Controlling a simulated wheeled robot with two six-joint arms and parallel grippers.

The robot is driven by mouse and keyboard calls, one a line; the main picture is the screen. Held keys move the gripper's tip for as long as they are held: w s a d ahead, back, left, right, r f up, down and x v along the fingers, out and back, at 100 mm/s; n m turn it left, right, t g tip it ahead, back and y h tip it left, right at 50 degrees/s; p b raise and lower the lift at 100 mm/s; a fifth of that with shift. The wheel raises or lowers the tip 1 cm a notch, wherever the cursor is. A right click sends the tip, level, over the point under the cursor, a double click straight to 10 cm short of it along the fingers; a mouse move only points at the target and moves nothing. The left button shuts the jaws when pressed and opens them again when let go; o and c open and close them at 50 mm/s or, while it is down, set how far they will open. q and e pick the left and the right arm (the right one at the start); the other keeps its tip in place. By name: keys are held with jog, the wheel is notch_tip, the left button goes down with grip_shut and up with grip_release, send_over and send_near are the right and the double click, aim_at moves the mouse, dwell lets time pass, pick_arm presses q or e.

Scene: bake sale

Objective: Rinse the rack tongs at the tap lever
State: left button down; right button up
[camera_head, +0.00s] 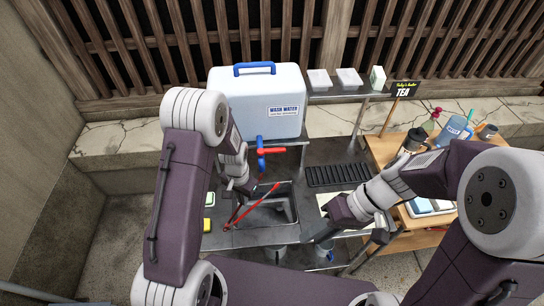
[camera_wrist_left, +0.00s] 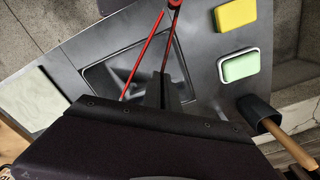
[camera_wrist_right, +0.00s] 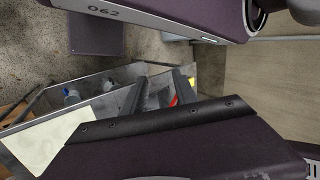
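The red rack tongs (camera_head: 252,207) are spread in a V over the sink basin (camera_head: 290,208), with their joined end toward the front left. My left gripper (camera_head: 238,190) appears shut on one arm of the tongs; in the left wrist view the red tongs (camera_wrist_left: 143,52) run to the dark fingers (camera_wrist_left: 164,92). The blue tap with its red lever (camera_head: 271,151) sticks out below the wash water container (camera_head: 268,104), behind the sink. My right gripper (camera_head: 322,233) is open and empty near the sink's front right; its fingers (camera_wrist_right: 160,92) stand apart in the right wrist view.
A yellow sponge (camera_head: 208,225) and green block (camera_head: 209,199) lie left of the sink. A black ribbed mat (camera_head: 338,175) and pale sheet (camera_wrist_right: 48,142) lie to its right. A wooden table (camera_head: 385,150) with bottles stands at right. White tubs (camera_head: 319,79) sit on the upper shelf.

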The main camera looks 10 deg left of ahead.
jog(key=w+a+r+y, duration=0.5)
jog(key=w+a+y, duration=0.1)
jog(key=a, duration=0.2)
jog(key=w+r+m+t+y, duration=0.25)
jog(key=w+t+y, duration=0.3)
jog(key=w, duration=0.65)
jog(key=w+d+f+m+t+h, duration=0.1)
jog(key=w+d+f+m+t, duration=0.2)
jog(key=w+f+m+t, duration=0.35)
jog(key=m+h, duration=0.1)
send_near(280, 152)
jog(key=x, duration=1.1)
grip_shut()
